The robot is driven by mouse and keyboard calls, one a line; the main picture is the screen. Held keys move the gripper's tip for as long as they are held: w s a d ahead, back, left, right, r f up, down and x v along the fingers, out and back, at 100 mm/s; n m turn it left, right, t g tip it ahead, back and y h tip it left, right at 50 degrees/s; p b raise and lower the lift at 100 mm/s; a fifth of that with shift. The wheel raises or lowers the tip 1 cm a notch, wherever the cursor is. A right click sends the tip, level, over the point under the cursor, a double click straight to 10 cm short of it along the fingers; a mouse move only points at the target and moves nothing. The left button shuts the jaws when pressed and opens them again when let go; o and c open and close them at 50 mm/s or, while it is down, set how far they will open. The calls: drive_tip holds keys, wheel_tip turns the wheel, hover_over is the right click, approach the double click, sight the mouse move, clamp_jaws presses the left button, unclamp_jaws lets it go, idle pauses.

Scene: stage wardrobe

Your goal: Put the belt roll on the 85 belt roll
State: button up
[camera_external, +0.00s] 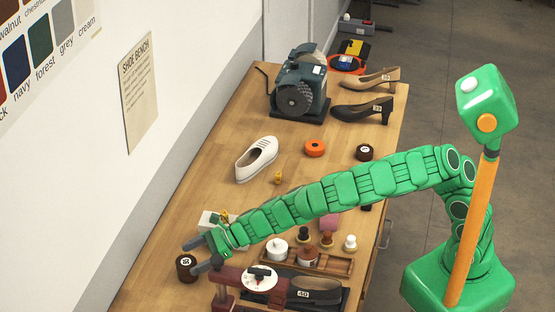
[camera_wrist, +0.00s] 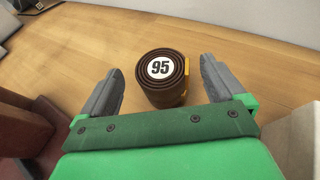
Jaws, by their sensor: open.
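The open fingers also show beside the roll in the external view (camera_external: 190,257). Another dark roll (camera_external: 364,152) with a pale label stands farther back at the right; its number is too small to read.
An orange roll (camera_external: 315,148), a white shoe (camera_external: 256,160) and a small yellow item (camera_external: 278,178) are mid-bench. A grinder (camera_external: 298,88) and heeled shoes (camera_external: 364,110) stand behind. A wooden tray (camera_external: 338,267) of bottles and a dark red press (camera_external: 228,283) are near my arm.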

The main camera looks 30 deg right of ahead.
drive_tip(key=v, duration=0.8)
drive_tip(key=shift+d, duration=0.2)
idle(0.5)
